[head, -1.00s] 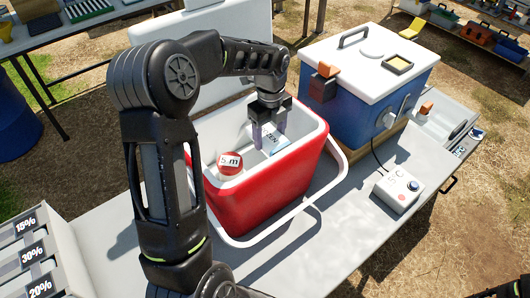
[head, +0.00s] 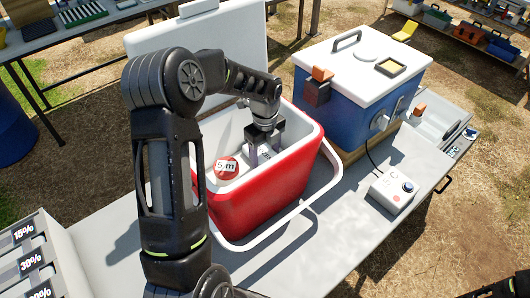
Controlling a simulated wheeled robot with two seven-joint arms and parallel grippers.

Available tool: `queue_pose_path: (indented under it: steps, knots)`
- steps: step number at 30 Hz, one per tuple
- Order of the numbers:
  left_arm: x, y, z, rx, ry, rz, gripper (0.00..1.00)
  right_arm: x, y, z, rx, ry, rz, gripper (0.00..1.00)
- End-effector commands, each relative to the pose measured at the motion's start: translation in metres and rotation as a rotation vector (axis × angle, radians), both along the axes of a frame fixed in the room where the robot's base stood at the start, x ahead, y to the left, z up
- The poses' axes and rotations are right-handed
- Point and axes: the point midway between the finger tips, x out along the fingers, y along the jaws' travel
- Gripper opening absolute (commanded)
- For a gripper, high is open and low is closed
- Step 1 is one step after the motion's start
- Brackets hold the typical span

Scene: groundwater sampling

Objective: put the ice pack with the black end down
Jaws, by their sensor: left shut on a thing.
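The open red cooler (head: 262,196) with a white inside stands on the table. My left gripper (head: 262,147) reaches down inside it, near its right inner wall. It is shut on an ice pack (head: 265,154), of which only a small pale part with lettering shows. The rest of the pack is hidden by the gripper, so I cannot see its black end or whether it touches the floor. A round red and white item marked "5 m" (head: 227,165) lies in the cooler, left of the gripper. My right gripper is not in view.
A blue box with a white lid (head: 362,85) stands right of the cooler. A white control box (head: 393,190) with a cable sits in front of it. A rack with percent labels (head: 35,255) is at the lower left. The table's front middle is clear.

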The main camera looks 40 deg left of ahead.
Motion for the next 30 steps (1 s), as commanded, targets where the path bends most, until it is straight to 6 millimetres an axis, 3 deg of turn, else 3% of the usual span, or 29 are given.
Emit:
queue_pose_path:
  steps: [5, 6, 12, 14, 23, 30]
  knots:
    - [0.000, 0.000, -0.003, 0.000, -0.001, 0.000, 0.07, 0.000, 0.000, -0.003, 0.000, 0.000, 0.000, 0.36]
    - [0.000, 0.000, -0.003, 0.000, 0.000, 0.000, 0.64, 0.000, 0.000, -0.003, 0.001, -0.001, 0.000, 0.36]
    - [0.000, 0.000, -0.003, 0.000, 0.000, 0.000, 0.80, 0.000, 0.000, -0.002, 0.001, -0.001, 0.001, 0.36]
    - [0.000, 0.000, -0.002, 0.000, 0.000, 0.000, 0.85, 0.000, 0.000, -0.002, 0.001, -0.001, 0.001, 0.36]
    - [0.000, 0.000, 0.000, 0.000, 0.000, 0.000, 0.85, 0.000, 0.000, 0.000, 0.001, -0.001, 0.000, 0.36]
    - [0.001, 0.001, 0.023, 0.002, -0.005, 0.000, 0.85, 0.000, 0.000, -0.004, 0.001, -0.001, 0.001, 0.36]
